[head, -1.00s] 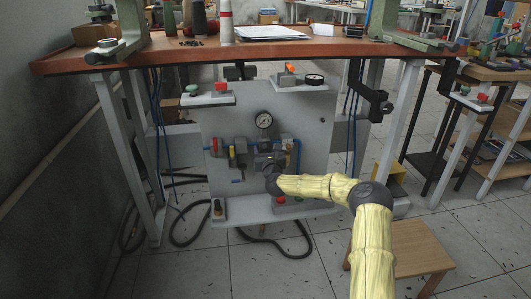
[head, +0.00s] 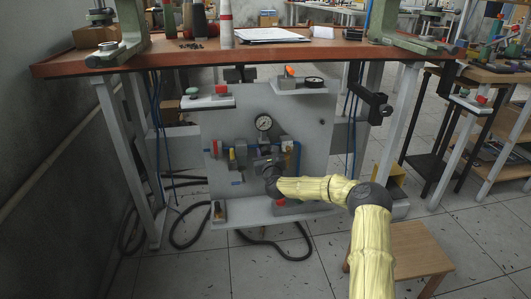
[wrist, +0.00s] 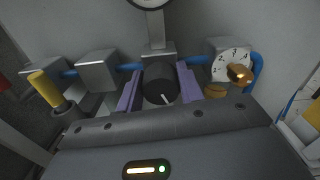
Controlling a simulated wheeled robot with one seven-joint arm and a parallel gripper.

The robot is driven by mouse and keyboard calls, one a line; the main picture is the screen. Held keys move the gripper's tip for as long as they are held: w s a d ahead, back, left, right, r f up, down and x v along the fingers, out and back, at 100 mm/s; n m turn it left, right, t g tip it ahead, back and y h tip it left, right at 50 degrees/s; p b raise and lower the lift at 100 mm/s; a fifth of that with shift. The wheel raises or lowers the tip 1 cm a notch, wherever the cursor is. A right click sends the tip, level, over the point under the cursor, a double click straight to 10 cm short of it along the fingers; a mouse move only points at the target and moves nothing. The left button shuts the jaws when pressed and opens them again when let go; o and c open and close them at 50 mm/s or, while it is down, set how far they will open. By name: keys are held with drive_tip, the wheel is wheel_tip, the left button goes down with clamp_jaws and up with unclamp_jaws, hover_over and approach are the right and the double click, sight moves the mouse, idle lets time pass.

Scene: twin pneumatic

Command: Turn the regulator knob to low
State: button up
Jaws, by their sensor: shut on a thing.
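The regulator knob (wrist: 155,94) is a dark round knob with a white pointer mark, below a pressure gauge in the wrist view. The mark points down and slightly right. My gripper (wrist: 159,86) has its two purple fingers on either side of the knob and is shut on it. In the head view my gripper (head: 264,163) is at the panel's middle, and the dark end of my arm hides much of the knob area. The pressure gauge (head: 264,123) is above it; its lower part also shows in the wrist view (wrist: 150,4).
A grey panel (head: 310,125) hangs under the wooden bench (head: 180,55). A yellow handle (wrist: 45,88) stands left of the regulator. A white dial with a brass part (wrist: 238,73) is to the right. A ledge (head: 240,212) runs below. A stool (head: 415,245) stands at the right.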

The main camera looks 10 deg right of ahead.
drive_tip(key=n+p, duration=0.1)
drive_tip(key=n, duration=0.3)
drive_tip(key=shift+a, duration=0.1)
drive_tip(key=n+p, duration=0.2)
drive_tip(key=n, duration=0.2)
drive_tip(key=shift+n, duration=0.3)
drive_tip(key=n+p, duration=0.1)
drive_tip(key=n, duration=0.2)
drive_tip(key=shift+a+f+n, duration=0.1)
drive_tip(key=shift+n, duration=0.2)
drive_tip(key=n+p, duration=0.2)
drive_tip(key=n, duration=0.2)
drive_tip(key=shift+f+n, duration=0.1)
drive_tip(key=shift+n, duration=0.2)
drive_tip(key=n+p, duration=0.1)
drive_tip(key=n, duration=0.2)
drive_tip(key=shift+f+n, duration=0.1)
drive_tip(key=shift+n, duration=0.2)
drive_tip(key=n, duration=0.3)
drive_tip(key=shift+f+n+p, duration=0.1)
drive_tip(key=shift+n+p, duration=0.2)
drive_tip(key=shift+p, duration=0.1)
drive_tip(key=n+p, duration=0.1)
drive_tip(key=n, duration=0.3)
drive_tip(key=shift+f, duration=0.1)
drive_tip(key=shift+n, duration=1.8)
drive_tip(key=shift+f, duration=0.1)
